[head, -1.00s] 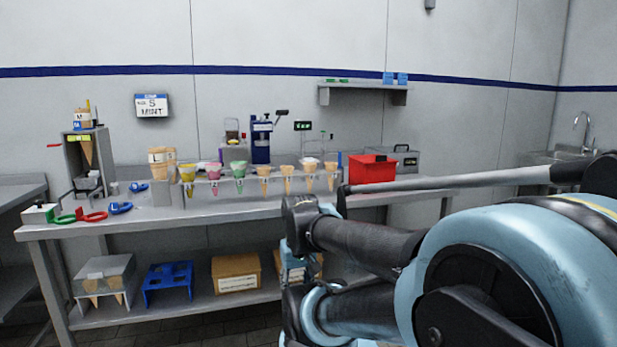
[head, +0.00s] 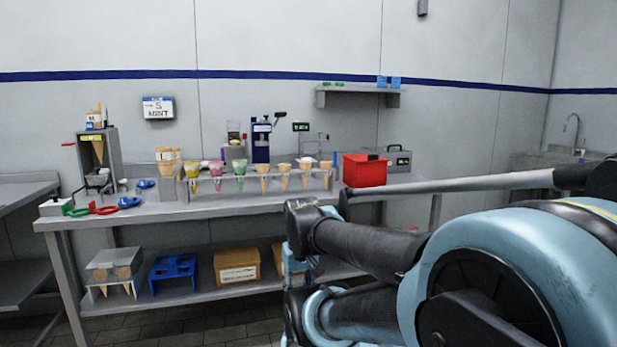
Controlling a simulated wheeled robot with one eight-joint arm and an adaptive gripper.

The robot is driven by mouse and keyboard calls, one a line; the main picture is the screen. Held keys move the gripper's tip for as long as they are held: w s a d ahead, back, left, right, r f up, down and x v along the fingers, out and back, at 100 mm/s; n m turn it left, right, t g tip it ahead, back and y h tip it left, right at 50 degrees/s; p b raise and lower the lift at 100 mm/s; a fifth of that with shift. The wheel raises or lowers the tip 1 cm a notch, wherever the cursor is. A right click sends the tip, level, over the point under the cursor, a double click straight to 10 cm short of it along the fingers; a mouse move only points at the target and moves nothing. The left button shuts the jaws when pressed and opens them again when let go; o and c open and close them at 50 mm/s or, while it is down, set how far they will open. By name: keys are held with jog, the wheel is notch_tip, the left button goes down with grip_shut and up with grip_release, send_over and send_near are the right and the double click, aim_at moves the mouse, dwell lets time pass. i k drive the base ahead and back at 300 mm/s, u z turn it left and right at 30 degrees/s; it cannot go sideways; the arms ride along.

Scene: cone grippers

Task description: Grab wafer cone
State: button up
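Several cones stand in a rack (head: 212,199) on the steel counter. At its left are cones with yellow (head: 192,172), pink (head: 216,170) and green (head: 239,168) tops. To their right are plain tan wafer cones (head: 263,171), and the far right one (head: 326,168) is close to the red bin. A tan stack of cones (head: 168,158) stands in a holder left of the rack. Another cone (head: 98,150) is in the grey dispenser at the far left. My arm fills the lower right, in front of the counter. I cannot make out my gripper's fingers.
The counter (head: 150,213) also holds a red bin (head: 365,170), a blue press (head: 261,142), and red and green ring tools (head: 103,209) at its left end. The lower shelf has a blue rack (head: 173,266) and a cardboard box (head: 237,265). Floor shows in front.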

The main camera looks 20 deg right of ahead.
aim_at(305, 165)
jog(key=z, duration=0.05)
jog(key=k, duration=0.1)
jog(key=u, duration=0.35)
jog(key=i, duration=1.1)
jog(key=u, duration=0.15)
